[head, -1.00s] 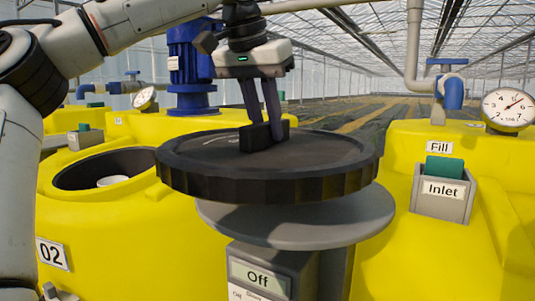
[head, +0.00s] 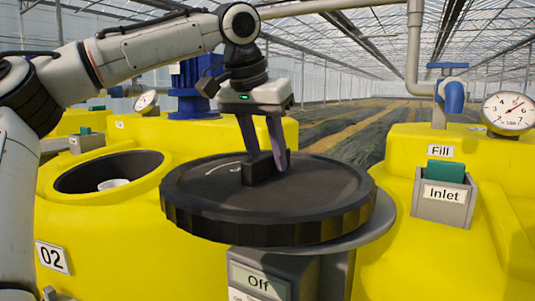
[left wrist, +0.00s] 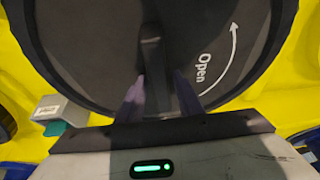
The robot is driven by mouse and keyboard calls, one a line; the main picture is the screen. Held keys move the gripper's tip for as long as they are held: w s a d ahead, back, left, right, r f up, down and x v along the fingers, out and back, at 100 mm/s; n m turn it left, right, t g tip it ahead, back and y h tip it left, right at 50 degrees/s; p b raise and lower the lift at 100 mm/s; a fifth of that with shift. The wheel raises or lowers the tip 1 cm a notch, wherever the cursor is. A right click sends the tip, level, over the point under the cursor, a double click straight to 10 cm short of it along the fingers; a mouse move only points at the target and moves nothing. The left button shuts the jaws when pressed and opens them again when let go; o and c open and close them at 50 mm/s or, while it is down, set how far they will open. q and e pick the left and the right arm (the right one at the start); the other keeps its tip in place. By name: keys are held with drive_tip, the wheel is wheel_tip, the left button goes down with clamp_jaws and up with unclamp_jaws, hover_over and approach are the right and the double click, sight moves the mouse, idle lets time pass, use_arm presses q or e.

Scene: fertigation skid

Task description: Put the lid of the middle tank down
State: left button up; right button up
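The lid (head: 190,215), a wide dark disc with a ribbed edge, lies level on a round grey plate (head: 372,232) in the middle of the head view. Its upright bar handle (head: 262,172) stands at its centre. My left gripper (head: 267,160) points down over the lid, open, with one finger on each side of the handle. In the left wrist view, gaps show between the fingers and the handle (left wrist: 152,55), and the lid bears "Open" and an arrow. The yellow tank marked 02 (head: 100,235) has an uncovered round mouth (head: 75,182) left of the lid. My right gripper is out of view.
A grey box reading "Off" (head: 260,280) is below the plate. A blue motor (head: 190,95) stands behind my left gripper.

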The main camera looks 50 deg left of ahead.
use_arm(q)
drive_tip(key=shift+o, duration=0.3)
drive_tip(key=shift+r, duration=0.1)
drive_tip(key=shift+r, duration=0.3)
drive_tip(key=v, duration=1.1)
drive_tip(key=shift+s+r, duration=0.25)
drive_tip(key=shift+d, duration=0.1)
